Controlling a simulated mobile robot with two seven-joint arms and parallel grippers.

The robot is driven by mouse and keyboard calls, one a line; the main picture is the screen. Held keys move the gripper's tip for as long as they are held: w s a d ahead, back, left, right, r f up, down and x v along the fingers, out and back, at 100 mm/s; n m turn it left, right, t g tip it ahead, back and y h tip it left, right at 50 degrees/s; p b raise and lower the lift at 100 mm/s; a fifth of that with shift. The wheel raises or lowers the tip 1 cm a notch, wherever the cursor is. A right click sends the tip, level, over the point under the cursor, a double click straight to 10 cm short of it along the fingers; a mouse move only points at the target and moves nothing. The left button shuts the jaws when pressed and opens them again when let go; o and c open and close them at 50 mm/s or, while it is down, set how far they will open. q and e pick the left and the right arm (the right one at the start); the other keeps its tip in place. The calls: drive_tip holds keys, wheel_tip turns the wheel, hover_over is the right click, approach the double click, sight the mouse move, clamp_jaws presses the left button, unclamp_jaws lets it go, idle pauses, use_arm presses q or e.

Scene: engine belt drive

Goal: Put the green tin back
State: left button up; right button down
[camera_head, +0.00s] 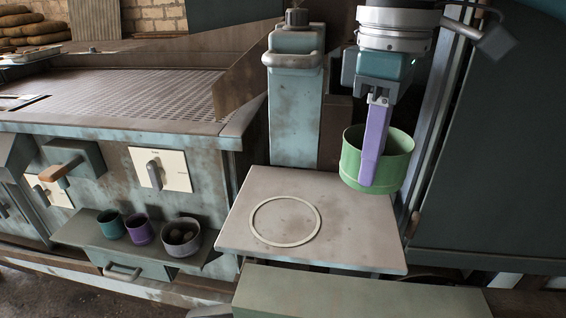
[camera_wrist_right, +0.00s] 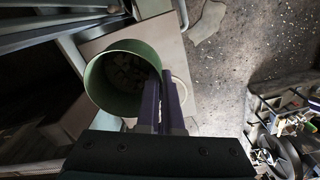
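The green tin (camera_head: 398,160) is upright at the right edge of the pale plate (camera_head: 340,225), and appears held above it. My right gripper (camera_head: 372,165) points down with its purple fingers at the tin's near wall. In the right wrist view the fingers (camera_wrist_right: 163,100) are close together on the rim of the tin (camera_wrist_right: 98,85), shut on its wall. Grey lumps show inside the tin. A pale ring mark (camera_head: 318,222) lies on the plate, empty, to the left of the tin. My left gripper is not in view.
A blue-grey post with a handle (camera_head: 295,110) stands behind the plate. A dark cabinet (camera_head: 500,160) is close on the right. At left, a shelf holds a teal cup (camera_head: 110,224), a purple cup (camera_head: 139,230) and a grey pot (camera_head: 180,238). The plate's left part is clear.

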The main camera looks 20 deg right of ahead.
sight(365, 192)
wheel_tip(365, 192, down, 8)
drive_tip(key=shift+r, duration=0.25)
drive_tip(key=shift+f, duration=0.15)
drive_tip(key=c, duration=1.1)
unclamp_jaws()
wheel_tip(365, 192, up, 12)
drive_tip(key=shift+f, duration=0.1)
drive_tip(key=shift+a, duration=0.2)
drive_tip(key=s+a+f+t+y, duration=0.2)
drive_tip(key=s+a+f+y, duration=0.1)
drive_tip(key=s+a+f, duration=0.8)
drive_tip(key=s+d+f+m+h, duration=0.1)
drive_tip(key=s+d, duration=0.1)
drive_tip(key=s+d+f+m+t+h, duration=0.1)
drive_tip(key=s+d+m, duration=0.1)
drive_tip(key=s+d, duration=0.1)
drive_tip(key=s+d+f+m, duration=0.1)
drive_tip(key=s+d+m, duration=0.1)
drive_tip(key=s+d, duration=0.1)
drive_tip(key=shift+t+h, duration=0.3)
drive_tip(key=shift+h, duration=0.1)
